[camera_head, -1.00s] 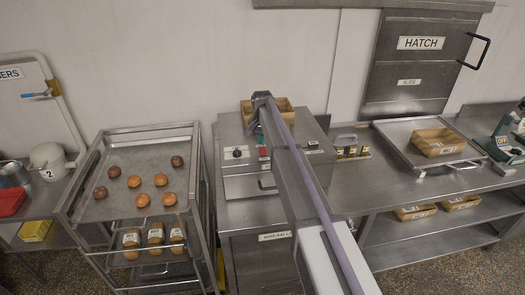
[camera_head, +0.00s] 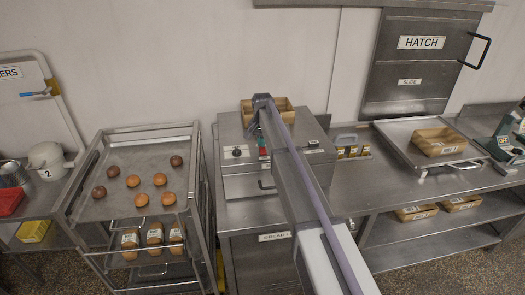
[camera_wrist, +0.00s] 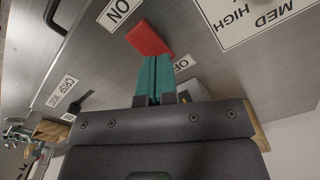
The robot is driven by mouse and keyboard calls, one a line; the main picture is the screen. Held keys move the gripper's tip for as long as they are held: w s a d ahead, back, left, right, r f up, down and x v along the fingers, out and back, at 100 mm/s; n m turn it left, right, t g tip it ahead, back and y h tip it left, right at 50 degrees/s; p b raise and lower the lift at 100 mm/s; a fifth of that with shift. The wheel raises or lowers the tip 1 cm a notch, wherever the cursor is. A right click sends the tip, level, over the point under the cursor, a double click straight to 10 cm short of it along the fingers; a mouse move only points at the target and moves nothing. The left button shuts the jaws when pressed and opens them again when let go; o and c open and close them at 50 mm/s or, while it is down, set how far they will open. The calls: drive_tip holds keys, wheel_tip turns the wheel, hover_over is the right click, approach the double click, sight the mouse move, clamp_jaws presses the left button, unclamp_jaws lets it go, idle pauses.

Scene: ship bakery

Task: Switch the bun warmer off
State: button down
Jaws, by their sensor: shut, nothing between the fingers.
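The bun warmer (camera_head: 240,187) is a steel box on the counter, with a dial (camera_head: 237,152) on its front. In the wrist view its red switch lever (camera_wrist: 149,38) sits on the steel panel between an ON label (camera_wrist: 118,12) and a partly covered OFF label (camera_wrist: 183,63). My gripper (camera_wrist: 156,60) is shut and empty, its teal fingertips right at the lever's edge. I cannot tell whether they touch it. Which way the lever is set is not clear. In the head view my arm covers part of the warmer's front.
A cardboard box (camera_head: 284,104) stands on top of the warmer. A rack with a tray (camera_head: 120,160) of buns stands to the left. A tray (camera_head: 397,137) with a box lies on the counter to the right, below the hatch (camera_head: 412,75).

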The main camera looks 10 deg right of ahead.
drive_tip(key=shift+f+b, duration=0.4)
drive_tip(key=shift+f, duration=0.05)
wheel_tip(320, 180, up, 7)
drive_tip(key=p, duration=0.7)
drive_tip(key=shift+r, duration=0.1)
